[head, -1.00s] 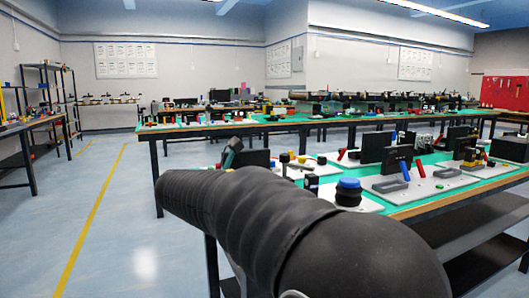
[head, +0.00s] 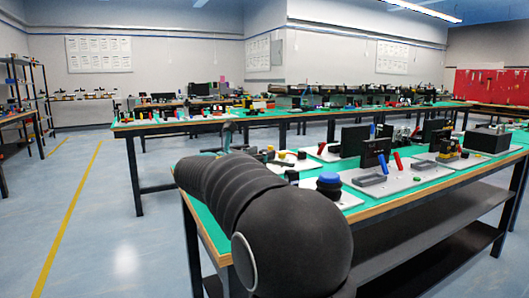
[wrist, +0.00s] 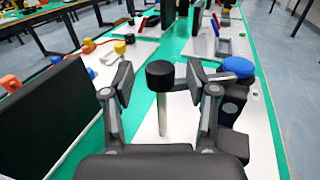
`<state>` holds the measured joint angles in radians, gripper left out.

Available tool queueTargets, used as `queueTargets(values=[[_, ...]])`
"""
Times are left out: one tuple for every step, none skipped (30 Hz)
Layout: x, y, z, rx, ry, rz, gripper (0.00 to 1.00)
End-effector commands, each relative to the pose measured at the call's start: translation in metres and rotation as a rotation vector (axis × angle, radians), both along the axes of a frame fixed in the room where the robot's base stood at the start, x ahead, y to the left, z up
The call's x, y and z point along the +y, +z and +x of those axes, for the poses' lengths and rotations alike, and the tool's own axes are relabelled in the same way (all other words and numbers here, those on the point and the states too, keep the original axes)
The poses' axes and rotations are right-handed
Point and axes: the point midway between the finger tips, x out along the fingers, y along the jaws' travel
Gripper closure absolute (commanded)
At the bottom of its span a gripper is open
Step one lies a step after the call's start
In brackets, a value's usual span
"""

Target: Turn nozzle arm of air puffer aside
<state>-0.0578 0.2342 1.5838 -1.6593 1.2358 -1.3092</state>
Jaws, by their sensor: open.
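In the wrist view a black round knob (wrist: 160,74) tops an upright metal post (wrist: 162,115). A grey bar (wrist: 218,76) reaches right from near the knob; I take these as the air puffer's nozzle arm, but cannot be sure. My gripper (wrist: 159,84) is open, one finger on each side of the knob, with visible gaps. Its right finger overlaps the bar in the picture; contact cannot be told. A blue button (wrist: 238,67) on a black body stands just right of that finger; it also shows in the head view (head: 329,180).
A black upright panel (wrist: 45,120) stands close on the left in the wrist view. Red, yellow and orange parts stand beyond it. In the head view the green-topped table (head: 207,212) holds several grey plates with fixtures. Open floor (head: 110,225) lies to the left.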

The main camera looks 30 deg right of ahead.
Motion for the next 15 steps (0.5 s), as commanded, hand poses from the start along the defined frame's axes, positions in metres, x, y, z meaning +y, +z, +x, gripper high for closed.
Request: queueTargets(values=[[-0.006, 0.001, 0.003, 0.000, -0.001, 0.000, 0.42], [-0.009, 0.001, 0.004, 0.000, 0.000, 0.000, 0.42], [-0.012, 0.000, 0.006, 0.000, 0.000, 0.000, 0.42], [-0.014, 0.000, 0.006, 0.000, 0.000, 0.000, 0.42], [-0.016, 0.000, 0.007, 0.000, -0.001, 0.000, 0.42], [-0.018, 0.000, 0.008, 0.000, -0.001, 0.000, 0.42], [-0.018, 0.000, 0.008, 0.000, 0.000, 0.000, 0.42], [-0.019, 0.000, 0.008, 0.000, 0.000, 0.000, 0.42], [-0.020, 0.000, 0.009, 0.000, 0.001, 0.000, 0.42], [-0.020, 0.000, 0.009, 0.000, 0.001, 0.000, 0.42], [-0.020, 0.000, 0.009, 0.000, 0.001, 0.000, 0.42], [-0.020, 0.000, 0.009, 0.000, 0.001, 0.000, 0.42], [-0.020, 0.000, 0.009, 0.000, 0.001, 0.000, 0.42], [-0.020, 0.000, 0.009, 0.000, 0.001, 0.000, 0.42], [-0.020, 0.000, 0.009, 0.000, 0.001, 0.000, 0.42]])
